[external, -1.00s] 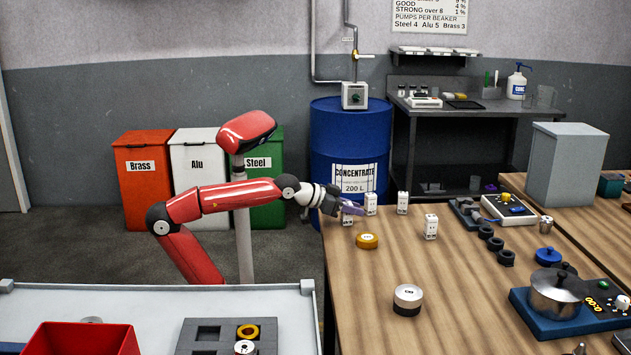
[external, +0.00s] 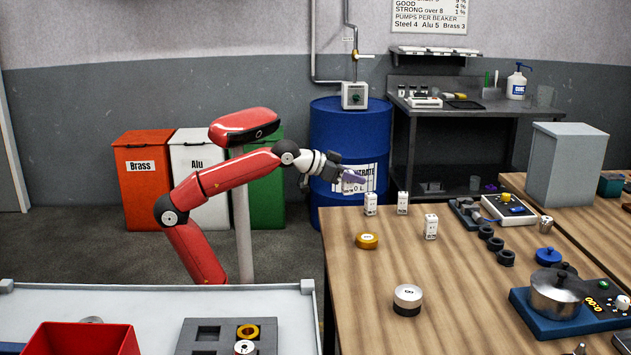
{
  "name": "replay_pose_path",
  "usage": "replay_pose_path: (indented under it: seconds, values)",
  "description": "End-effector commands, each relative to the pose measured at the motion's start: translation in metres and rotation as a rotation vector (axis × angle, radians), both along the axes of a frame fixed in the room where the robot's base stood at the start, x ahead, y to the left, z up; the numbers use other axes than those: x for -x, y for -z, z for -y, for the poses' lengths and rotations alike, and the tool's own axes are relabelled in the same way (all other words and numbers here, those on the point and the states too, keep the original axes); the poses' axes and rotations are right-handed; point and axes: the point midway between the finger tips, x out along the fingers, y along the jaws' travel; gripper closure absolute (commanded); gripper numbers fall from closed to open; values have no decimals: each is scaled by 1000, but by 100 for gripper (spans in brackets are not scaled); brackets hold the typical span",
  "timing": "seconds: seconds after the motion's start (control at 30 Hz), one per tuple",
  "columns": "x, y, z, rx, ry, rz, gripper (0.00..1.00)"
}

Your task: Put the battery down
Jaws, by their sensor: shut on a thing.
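A yellow round weight (external: 367,241) and a silver cylinder (external: 408,300) stand on the wooden table (external: 460,300). A charger-like device (external: 508,208), black rings and a pot (external: 556,292) stand farther right. The table's left front area is clear.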

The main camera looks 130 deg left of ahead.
Motion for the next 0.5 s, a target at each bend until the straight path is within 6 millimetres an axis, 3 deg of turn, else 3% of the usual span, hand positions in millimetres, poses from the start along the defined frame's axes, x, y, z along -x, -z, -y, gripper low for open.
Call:
replay_pose_path:
  seconds: [0.13, 0.27, 0.37, 0.5]
  values:
    - [-9, -6, 6, -3, 25, -1, 98]
    - [-39, -13, 29, -7, 118, -7, 98]
    - [-73, -23, 62, -12, 232, -11, 98]
    - [-118, -39, 123, -20, 414, -15, 98]
